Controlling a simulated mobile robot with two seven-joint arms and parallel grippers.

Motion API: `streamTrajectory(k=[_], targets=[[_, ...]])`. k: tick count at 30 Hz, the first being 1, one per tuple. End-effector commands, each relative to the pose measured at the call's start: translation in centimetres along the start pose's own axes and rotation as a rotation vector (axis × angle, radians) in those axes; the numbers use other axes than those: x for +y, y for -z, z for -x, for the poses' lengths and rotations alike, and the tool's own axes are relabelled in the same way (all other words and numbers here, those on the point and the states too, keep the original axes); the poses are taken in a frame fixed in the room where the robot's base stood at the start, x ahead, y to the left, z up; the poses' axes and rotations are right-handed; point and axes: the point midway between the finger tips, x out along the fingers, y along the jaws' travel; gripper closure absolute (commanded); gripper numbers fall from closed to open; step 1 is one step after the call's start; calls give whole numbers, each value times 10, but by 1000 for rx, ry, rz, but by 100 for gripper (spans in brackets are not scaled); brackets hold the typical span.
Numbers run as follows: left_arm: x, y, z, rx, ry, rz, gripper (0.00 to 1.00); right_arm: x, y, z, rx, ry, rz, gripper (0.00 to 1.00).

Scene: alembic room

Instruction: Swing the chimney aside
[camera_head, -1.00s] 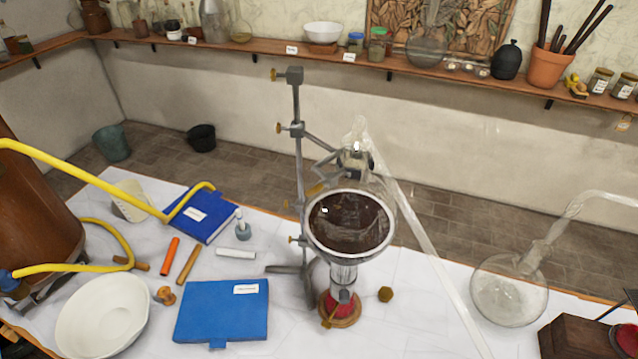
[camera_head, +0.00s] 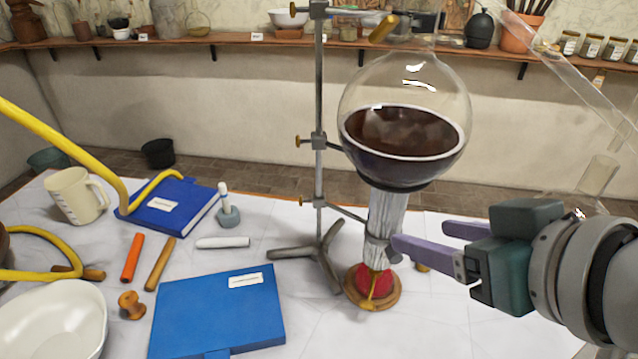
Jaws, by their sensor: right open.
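The chimney (camera_head: 386,215) is a clear, ribbed upright tube under the round flask (camera_head: 405,150) of dark liquid. A small clamp arm from the metal stand (camera_head: 319,175) meets its lower part. The red burner (camera_head: 366,276) on a round wooden base sits just below it. My right gripper (camera_head: 420,236) comes in from the right with its two purple fingers apart and nothing between them. The nearer fingertip is at the chimney's lower right side; I cannot tell whether it touches. My left gripper is not in view.
Clear glass tubing (camera_head: 572,75) slants across the upper right, above my right arm. Blue books (camera_head: 218,312), a white bowl (camera_head: 52,318), a jug (camera_head: 77,196) and small sticks lie to the left. A yellow hose (camera_head: 75,150) arches at left. The front right tabletop is clear.

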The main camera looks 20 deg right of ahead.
Motion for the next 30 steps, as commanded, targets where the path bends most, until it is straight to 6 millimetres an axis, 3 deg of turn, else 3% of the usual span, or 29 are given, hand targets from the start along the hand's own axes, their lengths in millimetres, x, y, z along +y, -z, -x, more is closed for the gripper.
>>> streamTrajectory(k=[1,9,15,21,30], targets=[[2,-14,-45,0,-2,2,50,4,-31,-31,43,-8,-14,36],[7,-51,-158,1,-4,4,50,27,-87,-106,301,-59,-79,36],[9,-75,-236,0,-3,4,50,45,-127,-148,481,-101,-118,36],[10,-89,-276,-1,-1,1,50,56,-147,-166,599,-129,-139,36],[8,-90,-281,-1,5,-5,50,62,-136,-179,636,-137,-144,36]])
